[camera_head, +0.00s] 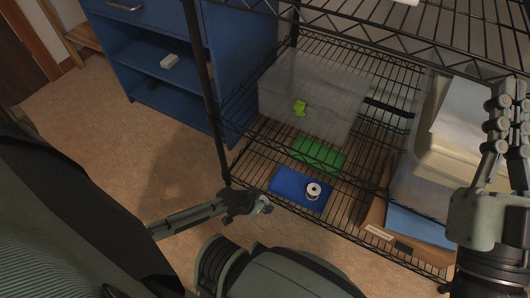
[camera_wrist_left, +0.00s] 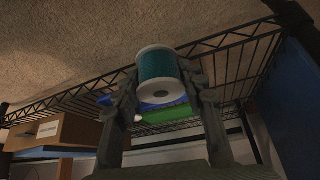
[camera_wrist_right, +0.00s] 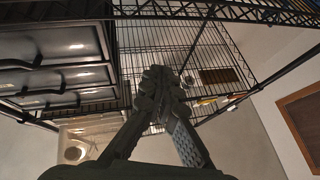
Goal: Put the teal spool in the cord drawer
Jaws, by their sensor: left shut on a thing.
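The teal spool (camera_wrist_left: 160,65), with teal winding between white flanges, sits between the two fingers of my left gripper (camera_wrist_left: 160,98) in the left wrist view. In the head view my left gripper (camera_head: 258,208) is low, in front of the wire shelf, and only a small pale part of the spool shows. The gripper is shut on the spool. A blue drawer front (camera_head: 150,12) with a silver handle is at the top left; its label and inside cannot be seen. My right gripper (camera_head: 505,92) is raised at the right, fingertips together and empty in the right wrist view (camera_wrist_right: 166,78).
The wire shelf (camera_head: 255,165) holds a blue mat (camera_head: 288,186) with a white spool (camera_head: 313,190), a green piece (camera_head: 318,155), a clear bin (camera_head: 325,95) and a lime object (camera_head: 299,107). A dark post (camera_head: 205,85) stands between shelf and blue cabinet (camera_head: 235,45). Carpet (camera_head: 90,115) is clear.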

